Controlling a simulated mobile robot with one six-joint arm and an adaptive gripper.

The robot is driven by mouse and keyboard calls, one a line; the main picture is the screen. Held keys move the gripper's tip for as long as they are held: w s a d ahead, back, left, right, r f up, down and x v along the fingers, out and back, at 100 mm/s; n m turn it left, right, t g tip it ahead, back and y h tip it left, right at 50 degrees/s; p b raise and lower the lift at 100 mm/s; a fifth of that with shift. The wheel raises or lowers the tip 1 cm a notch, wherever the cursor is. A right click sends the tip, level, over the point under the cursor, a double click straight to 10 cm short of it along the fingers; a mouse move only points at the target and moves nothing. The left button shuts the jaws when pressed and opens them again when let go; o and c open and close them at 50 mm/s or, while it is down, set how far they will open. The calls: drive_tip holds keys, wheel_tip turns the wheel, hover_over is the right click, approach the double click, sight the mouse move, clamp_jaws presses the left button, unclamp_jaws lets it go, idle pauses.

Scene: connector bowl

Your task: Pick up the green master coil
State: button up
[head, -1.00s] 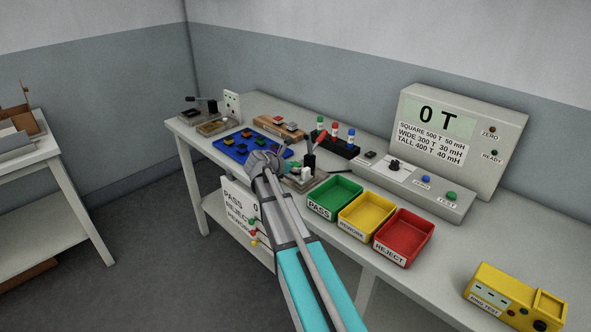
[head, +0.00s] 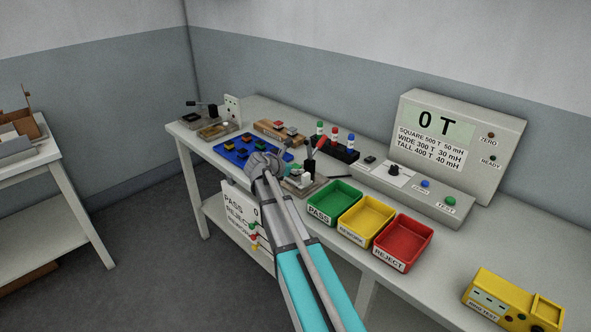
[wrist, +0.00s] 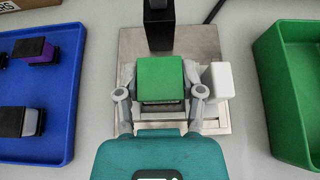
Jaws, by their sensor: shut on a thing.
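The green master coil (wrist: 161,79) is a green block, seen from above in the wrist view. My gripper (wrist: 160,92) is shut on it, with one finger on its left side and one on its right. The coil is over a metal fixture plate (wrist: 207,45); I cannot tell whether it touches the plate. In the head view my gripper (head: 275,162) is at the fixture beside the blue tray (head: 232,150), and the coil is mostly hidden there.
A white block (wrist: 219,79) stands close to the right finger, and a dark post (wrist: 158,25) stands behind the coil. The blue tray with several coils is to the left. The green PASS bin (head: 347,187) is to the right, then yellow and red bins.

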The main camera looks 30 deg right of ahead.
wheel_tip(320, 180, up, 2)
drive_tip(key=shift+r+p, duration=0.1)
drive_tip(key=shift+p, duration=0.65)
drive_tip(key=s+a+r+p, duration=0.3)
drive_tip(key=s+r+p, duration=0.6)
drive_tip(key=s, duration=0.4)
drive_tip(key=shift+s+a+r+p, duration=0.25)
drive_tip(key=shift+a+r+p, duration=0.05)
drive_tip(key=shift+a+p, duration=0.05)
drive_tip(key=shift+s, duration=0.1)
